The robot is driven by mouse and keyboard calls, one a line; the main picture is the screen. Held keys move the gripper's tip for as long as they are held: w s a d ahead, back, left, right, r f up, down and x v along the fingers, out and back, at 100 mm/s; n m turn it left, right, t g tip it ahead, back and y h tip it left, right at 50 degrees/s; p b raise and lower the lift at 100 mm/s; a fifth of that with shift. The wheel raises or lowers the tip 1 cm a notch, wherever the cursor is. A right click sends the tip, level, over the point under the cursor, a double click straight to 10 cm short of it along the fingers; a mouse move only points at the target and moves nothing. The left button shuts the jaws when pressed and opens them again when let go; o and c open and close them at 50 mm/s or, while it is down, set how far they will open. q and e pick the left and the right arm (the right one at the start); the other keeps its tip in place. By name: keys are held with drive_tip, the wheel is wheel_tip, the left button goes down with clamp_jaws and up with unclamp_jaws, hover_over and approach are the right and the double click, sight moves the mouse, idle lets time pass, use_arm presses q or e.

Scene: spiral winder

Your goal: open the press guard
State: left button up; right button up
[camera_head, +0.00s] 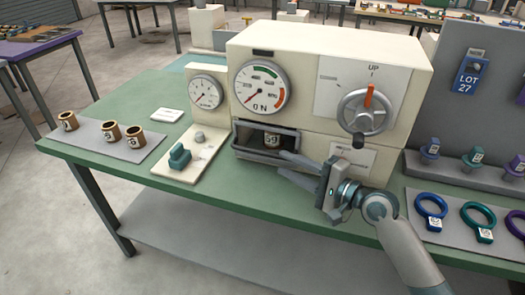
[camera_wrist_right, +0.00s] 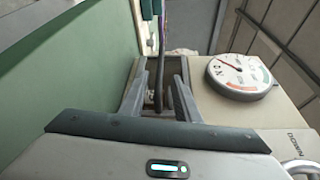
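The cream press (camera_head: 330,60) stands on the green bench. Low in its front is a recess framed by the dark grey guard (camera_head: 262,157), with a brown numbered ring (camera_head: 271,139) visible inside. My right gripper (camera_head: 281,163) is at the guard's lower right, its two fingers apart and pointing left along the press front. In the right wrist view, my right gripper (camera_wrist_right: 158,78) has its fingers on either side of a thin dark bar (camera_wrist_right: 159,65), apparently part of the guard. I cannot tell whether they touch it. My left gripper is not in view.
A crank wheel (camera_head: 363,113) is above my right gripper. Coloured rings (camera_head: 477,220) lie at right.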

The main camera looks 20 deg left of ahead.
sight(268, 155)
drive_tip(key=x, duration=0.9)
drive_tip(key=shift+a+p, duration=0.15)
drive_tip(key=shift+p, duration=0.15)
clamp_jaws()
